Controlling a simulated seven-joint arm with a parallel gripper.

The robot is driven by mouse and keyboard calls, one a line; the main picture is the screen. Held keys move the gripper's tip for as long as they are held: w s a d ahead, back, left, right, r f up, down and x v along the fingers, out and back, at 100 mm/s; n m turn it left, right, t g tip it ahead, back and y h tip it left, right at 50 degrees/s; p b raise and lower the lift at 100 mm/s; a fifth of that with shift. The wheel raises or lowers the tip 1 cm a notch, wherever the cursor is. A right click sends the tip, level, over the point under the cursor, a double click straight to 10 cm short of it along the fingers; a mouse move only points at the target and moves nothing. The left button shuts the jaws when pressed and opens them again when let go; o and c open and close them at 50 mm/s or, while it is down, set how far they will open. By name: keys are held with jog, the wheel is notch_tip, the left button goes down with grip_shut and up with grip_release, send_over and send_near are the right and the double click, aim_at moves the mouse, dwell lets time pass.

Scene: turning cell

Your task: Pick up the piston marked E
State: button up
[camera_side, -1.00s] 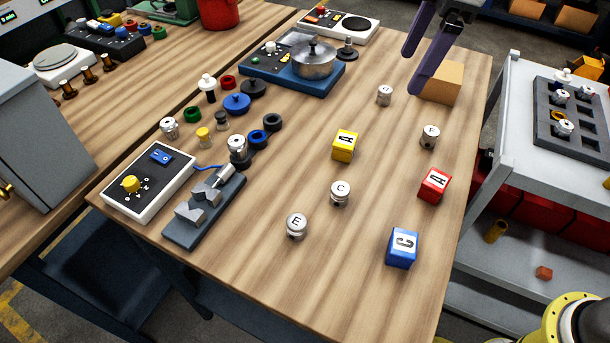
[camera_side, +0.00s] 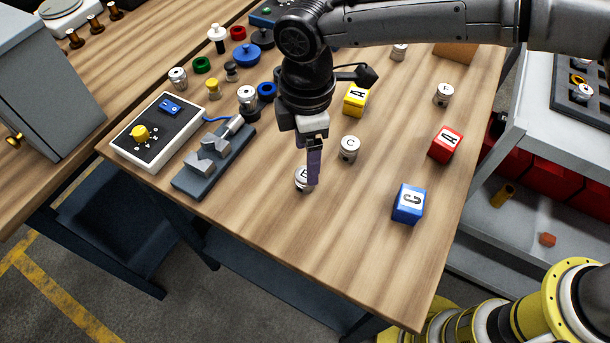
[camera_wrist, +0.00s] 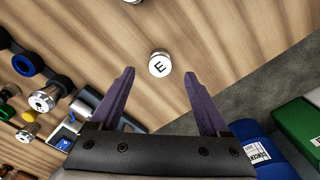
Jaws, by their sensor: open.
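The piston marked E (camera_side: 301,184) is a small silver cylinder on the wooden table, partly hidden behind my gripper (camera_side: 313,178) in the side view. In the wrist view the piston E (camera_wrist: 160,64) stands clear, its letter showing on top, just ahead of the fingertips and roughly centred between them. My gripper (camera_wrist: 173,72) is open and empty there, with a purple finger on each side. In the side view the fingers point down and overlap the piston; whether they touch it I cannot tell.
The piston marked C (camera_side: 349,148) stands close to the right. A blue C cube (camera_side: 408,204), a red A cube (camera_side: 445,144) and a yellow A cube (camera_side: 356,100) stand around it. A grey V-block fixture (camera_side: 213,162) is at left. The table's front is clear.

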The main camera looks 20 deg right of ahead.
aim_at(305, 174)
jog(key=shift+a+f, duration=0.1)
jog(key=shift+f, duration=3.05)
grip_shut()
